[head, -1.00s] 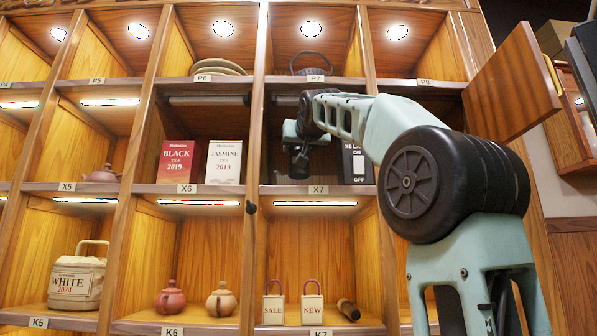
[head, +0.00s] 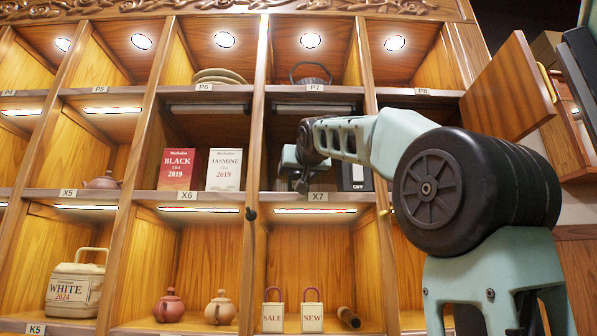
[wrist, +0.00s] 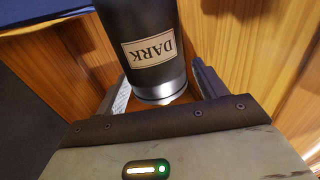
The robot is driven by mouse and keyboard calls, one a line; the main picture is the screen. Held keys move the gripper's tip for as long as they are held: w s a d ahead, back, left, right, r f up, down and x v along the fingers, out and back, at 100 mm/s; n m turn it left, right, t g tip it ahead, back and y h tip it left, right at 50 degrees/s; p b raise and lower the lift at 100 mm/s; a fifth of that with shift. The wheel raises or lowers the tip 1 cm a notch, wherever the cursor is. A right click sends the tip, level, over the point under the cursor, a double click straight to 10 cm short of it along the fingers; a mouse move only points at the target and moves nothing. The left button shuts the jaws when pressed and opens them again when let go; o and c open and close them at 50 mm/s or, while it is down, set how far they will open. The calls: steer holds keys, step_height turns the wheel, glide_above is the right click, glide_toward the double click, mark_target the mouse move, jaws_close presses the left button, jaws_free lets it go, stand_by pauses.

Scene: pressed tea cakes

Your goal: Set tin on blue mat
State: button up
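A black tin (wrist: 147,30) with a silver band at its near end and an upside-down "DARK" label is in the wrist view. My gripper (wrist: 163,72) has one finger close along each side of the tin's near end and appears shut on it. In the head view my gripper (head: 299,178) points down at the front of compartment X7; the tin is too small and dark to make out there. A dark blue edge (wrist: 38,17) at the wrist view's upper left may be the blue mat, but I cannot tell. No blue mat shows in the head view.
A black box (head: 356,178) stands in X7, just right of my gripper. Red (head: 178,169) and white (head: 224,169) tea boxes stand in X6. A cabinet door (head: 510,88) hangs open at right.

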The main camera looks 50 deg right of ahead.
steer(key=shift+r, duration=0.15)
steer(key=shift+s+a, duration=0.1)
steer(key=shift+s, duration=0.05)
steer(key=b+v, duration=0.4)
steer(key=v, duration=0.7)
steer(key=shift+s+a+b, duration=0.2)
steer(key=shift+a+b, duration=0.1)
steer(key=shift+b, duration=0.05)
